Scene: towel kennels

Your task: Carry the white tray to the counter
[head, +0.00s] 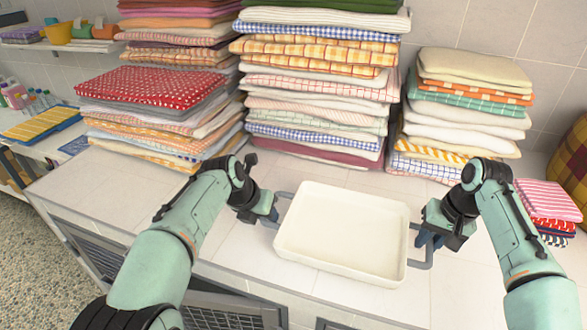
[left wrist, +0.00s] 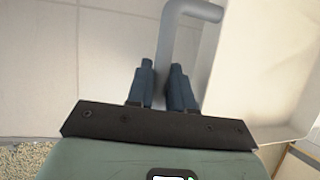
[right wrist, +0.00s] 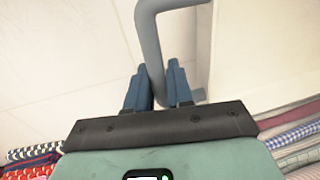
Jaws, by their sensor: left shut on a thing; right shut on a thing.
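The white tray (head: 345,222) is a shallow, empty rectangular dish with a grey handle at each short side. It is at the white tiled counter (head: 455,285), near its front edge; I cannot tell whether it touches the surface or hangs just above it. My left gripper (head: 268,212) is shut on the left grey handle (left wrist: 178,45). In the left wrist view its blue fingers (left wrist: 162,90) are on both sides of the bar. My right gripper (head: 424,236) is shut on the right grey handle (right wrist: 150,40), with its fingers (right wrist: 160,85) around the bar.
Tall stacks of folded towels (head: 315,100) stand along the wall behind the tray, with a lower stack (head: 465,110) at the right. Pink and red folded cloths (head: 548,200) lie at the far right. Bare counter (head: 110,190) lies at the left. Barred kennel doors (head: 215,318) are below.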

